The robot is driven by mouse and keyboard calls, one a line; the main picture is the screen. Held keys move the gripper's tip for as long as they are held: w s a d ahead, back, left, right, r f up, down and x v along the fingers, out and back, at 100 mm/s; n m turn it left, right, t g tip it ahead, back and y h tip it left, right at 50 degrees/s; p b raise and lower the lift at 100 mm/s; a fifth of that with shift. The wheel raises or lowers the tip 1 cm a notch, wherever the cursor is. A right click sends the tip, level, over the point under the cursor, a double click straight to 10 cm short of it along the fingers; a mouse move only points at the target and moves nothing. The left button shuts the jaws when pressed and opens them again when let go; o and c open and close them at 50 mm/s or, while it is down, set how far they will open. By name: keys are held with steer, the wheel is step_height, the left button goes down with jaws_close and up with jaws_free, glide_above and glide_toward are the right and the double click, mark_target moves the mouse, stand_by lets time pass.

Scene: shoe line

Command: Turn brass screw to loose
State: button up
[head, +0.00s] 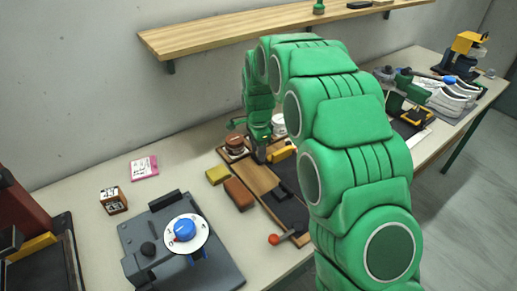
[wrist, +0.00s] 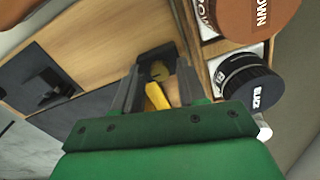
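My gripper (head: 262,152) is low over the wooden board (head: 258,178) at the middle of the table in the head view. In the wrist view my gripper (wrist: 158,75) has its two dark fingers apart. A small round brass-coloured screw head (wrist: 158,71) shows between the fingertips, in front of a black block (wrist: 157,56). Gaps seem to show on both sides of it, so the fingers do not appear to touch it. A yellow piece (wrist: 155,97) lies nearer, between the fingers. The screw is hidden behind my gripper in the head view.
Brown-lidded (wrist: 262,14) and black-lidded (wrist: 248,80) jars stand in a wooden holder close to the right finger. A yellow block (head: 217,174) and a brown block (head: 239,194) lie left of the board. A red-knobbed lever (head: 274,239) is at its front.

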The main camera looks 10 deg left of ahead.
jaws_close()
